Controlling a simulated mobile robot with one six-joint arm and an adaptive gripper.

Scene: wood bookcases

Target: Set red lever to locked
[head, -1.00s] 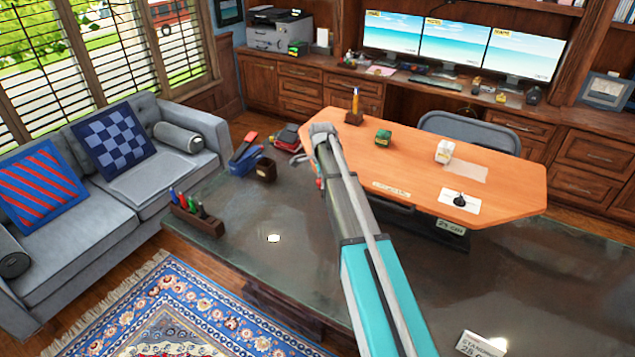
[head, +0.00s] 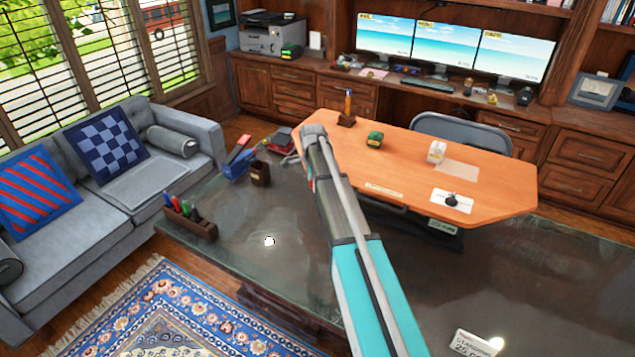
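I cannot clearly make out a lever. A small red part (head: 239,148) rises at a slant from a blue item (head: 239,165) at the far left of the dark desk; I cannot tell if it is the lever. A tiny red patch (head: 312,185) also shows at the left edge of my arm, mostly hidden. My gripper (head: 313,131) is at the far end of my arm, in front of the orange tabletop's left end and right of the blue item. Its fingers are too small and foreshortened to read, and nothing is visibly held.
The dark desk (head: 235,215) has a pen holder (head: 190,217) and a dark cup (head: 260,173) at left. The orange tabletop (head: 400,160) carries a pencil stand (head: 347,120), a green item (head: 375,139) and a white item (head: 436,152). A sign (head: 474,343) stands at front right.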

